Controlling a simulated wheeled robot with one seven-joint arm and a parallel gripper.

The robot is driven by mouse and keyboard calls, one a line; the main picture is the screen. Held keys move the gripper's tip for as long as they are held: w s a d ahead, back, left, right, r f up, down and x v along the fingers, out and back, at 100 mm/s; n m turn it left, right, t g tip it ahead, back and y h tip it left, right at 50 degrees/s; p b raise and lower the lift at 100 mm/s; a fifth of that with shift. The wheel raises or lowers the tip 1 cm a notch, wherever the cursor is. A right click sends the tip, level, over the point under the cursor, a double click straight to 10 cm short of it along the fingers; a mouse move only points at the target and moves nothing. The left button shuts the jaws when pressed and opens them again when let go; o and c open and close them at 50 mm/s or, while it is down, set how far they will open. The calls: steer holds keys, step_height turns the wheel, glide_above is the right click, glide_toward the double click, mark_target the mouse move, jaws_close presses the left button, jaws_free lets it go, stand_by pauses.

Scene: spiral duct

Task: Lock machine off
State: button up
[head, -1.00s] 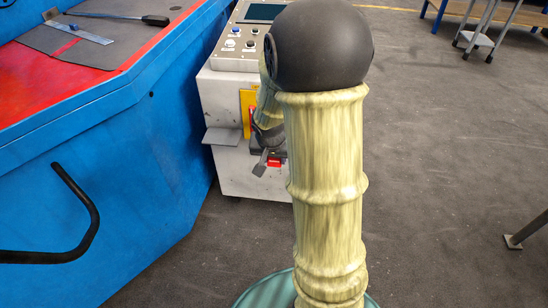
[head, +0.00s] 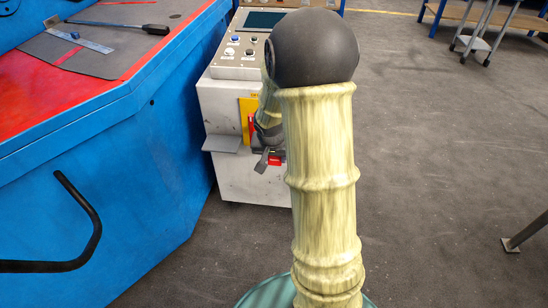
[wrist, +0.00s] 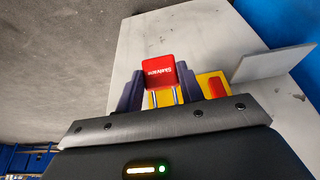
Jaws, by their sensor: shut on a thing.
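A red padlock (wrist: 160,71) with upside-down lettering sits between the dark fingers of my gripper (wrist: 160,88) in the wrist view. My gripper is shut on it, and two thin shackle legs show below its body. In the head view the padlock (head: 275,160) and my gripper (head: 264,160) are small, in front of the machine's control cabinet (head: 225,178). A yellow plate (head: 245,108) with a red switch part (head: 251,124) is on the cabinet front; the wrist view also shows the plate (wrist: 203,83) and red part (wrist: 217,88). My arm hides part of the plate. I cannot tell whether the shackle touches it.
A grey shelf (head: 223,144) juts from the cabinet's left side, close to my gripper. The blue machine (head: 120,165) with a black handle (head: 92,225) stands at left. Grey floor (head: 430,150) is open at right, with a metal leg (head: 522,234) near the edge.

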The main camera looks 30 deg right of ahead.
steer(key=shift+w+d+f+p, duration=0.1)
steer(key=shift+w+d+p, duration=0.65)
steer(key=shift+w, duration=0.4)
steer(key=shift+w+d+f, duration=0.5)
steer(key=shift+w+d, duration=0.05)
steer(key=shift+w, duration=0.2)
steer(key=o, duration=1.2)
steer(key=shift+c, duration=0.2)
steer(key=shift+r, duration=0.1)
steer(key=p+v, duration=0.7)
steer(key=v, duration=1)
